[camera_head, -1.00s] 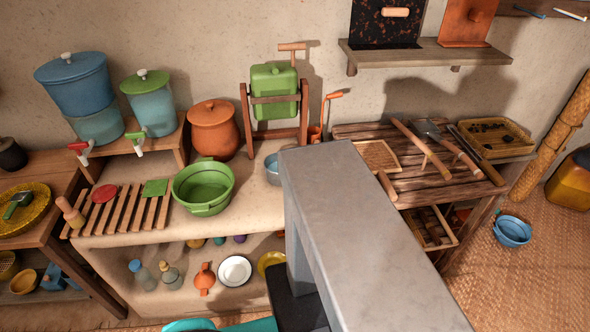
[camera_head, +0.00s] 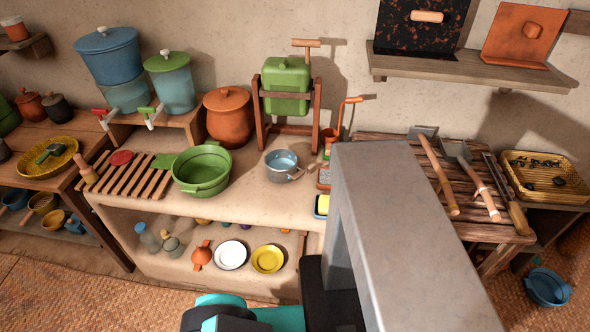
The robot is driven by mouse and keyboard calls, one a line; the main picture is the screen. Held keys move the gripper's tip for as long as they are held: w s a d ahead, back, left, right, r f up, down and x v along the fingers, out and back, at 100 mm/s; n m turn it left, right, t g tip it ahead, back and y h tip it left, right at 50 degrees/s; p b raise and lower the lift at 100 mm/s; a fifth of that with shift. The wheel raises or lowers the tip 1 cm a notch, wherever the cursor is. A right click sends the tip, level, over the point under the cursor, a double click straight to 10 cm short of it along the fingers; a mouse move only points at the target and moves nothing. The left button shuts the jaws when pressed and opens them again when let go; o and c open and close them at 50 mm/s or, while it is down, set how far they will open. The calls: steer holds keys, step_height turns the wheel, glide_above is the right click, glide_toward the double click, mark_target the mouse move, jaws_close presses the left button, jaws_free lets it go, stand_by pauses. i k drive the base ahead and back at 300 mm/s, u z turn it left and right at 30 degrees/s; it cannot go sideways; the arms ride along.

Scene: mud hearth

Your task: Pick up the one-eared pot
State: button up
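A small grey-blue metal pot (camera_head: 281,166) stands upright on the clay counter, right of the green pot. One ear shows on its right side; its far side is partly unclear. The green pot (camera_head: 203,171) stands to its left and seems to have ears at front and back. My arm's grey link crosses the lower middle and right of the view, with dark and teal parts of mine at the bottom edge. My gripper's fingers do not show. Nothing touches the small pot.
A wooden slatted rack (camera_head: 133,176) lies left of the green pot. A lidded clay pot (camera_head: 229,117) and a green churn (camera_head: 286,88) stand behind. Plates and bottles fill the lower shelf. Long-handled tools lie on the wooden table (camera_head: 400,153). A blue basin (camera_head: 548,288) is on the floor.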

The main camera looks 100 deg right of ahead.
mark_target(281, 164)
steer(key=u, duration=0.05)
steer(key=k, duration=1.35)
steer(key=u, duration=0.1)
